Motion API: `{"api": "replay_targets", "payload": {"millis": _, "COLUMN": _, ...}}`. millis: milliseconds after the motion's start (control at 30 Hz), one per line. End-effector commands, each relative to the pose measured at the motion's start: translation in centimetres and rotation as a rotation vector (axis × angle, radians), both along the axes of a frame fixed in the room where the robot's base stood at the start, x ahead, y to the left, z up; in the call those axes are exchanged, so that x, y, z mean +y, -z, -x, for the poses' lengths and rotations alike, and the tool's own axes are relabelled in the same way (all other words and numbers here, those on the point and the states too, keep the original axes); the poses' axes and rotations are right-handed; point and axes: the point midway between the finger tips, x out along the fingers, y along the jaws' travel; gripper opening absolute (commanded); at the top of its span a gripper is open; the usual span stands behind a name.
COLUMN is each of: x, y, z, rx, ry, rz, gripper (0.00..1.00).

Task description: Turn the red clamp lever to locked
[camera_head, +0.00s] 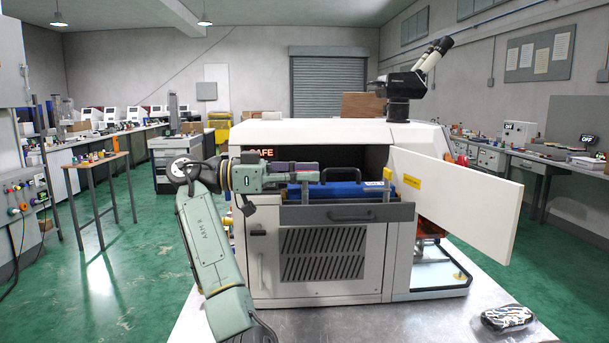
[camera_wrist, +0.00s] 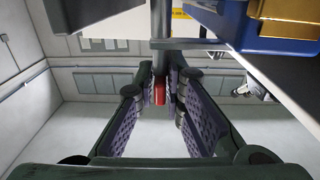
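The red clamp lever's grip (camera_wrist: 160,91) shows as a small red piece between the far ends of my fingers in the wrist view. It hangs at the lower end of a dark upright rod (camera_wrist: 159,38). My gripper (camera_wrist: 162,80) has its two purple-padded fingers apart, one on each side of the red piece. Contact with it cannot be made out. In the head view my gripper (camera_head: 318,171) reaches from the left across the machine's front opening, before a blue block (camera_head: 342,190). The red lever is not clearly visible there.
The white machine (camera_head: 300,133) has an orange "SAFE" display (camera_head: 261,152). Its white door (camera_head: 460,198) stands open on the right. A grey drawer front with a handle (camera_head: 350,213) sits below the blue block. A dark patterned object (camera_head: 507,317) lies on the metal table.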

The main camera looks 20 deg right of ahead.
Motion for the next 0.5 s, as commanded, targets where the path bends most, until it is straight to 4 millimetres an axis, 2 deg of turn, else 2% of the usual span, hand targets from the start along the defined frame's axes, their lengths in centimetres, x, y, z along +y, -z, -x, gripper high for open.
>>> {"api": "replay_targets", "payload": {"millis": 233, "x": 0.01, "y": -0.07, "z": -0.04, "rx": 0.0, "ry": -0.002, "rz": 0.002, "gripper": 0.28}}
{"api": "replay_targets", "payload": {"millis": 500, "x": 0.07, "y": -0.12, "z": -0.07, "rx": -0.001, "ry": -0.004, "rz": 0.004, "gripper": 0.28}}
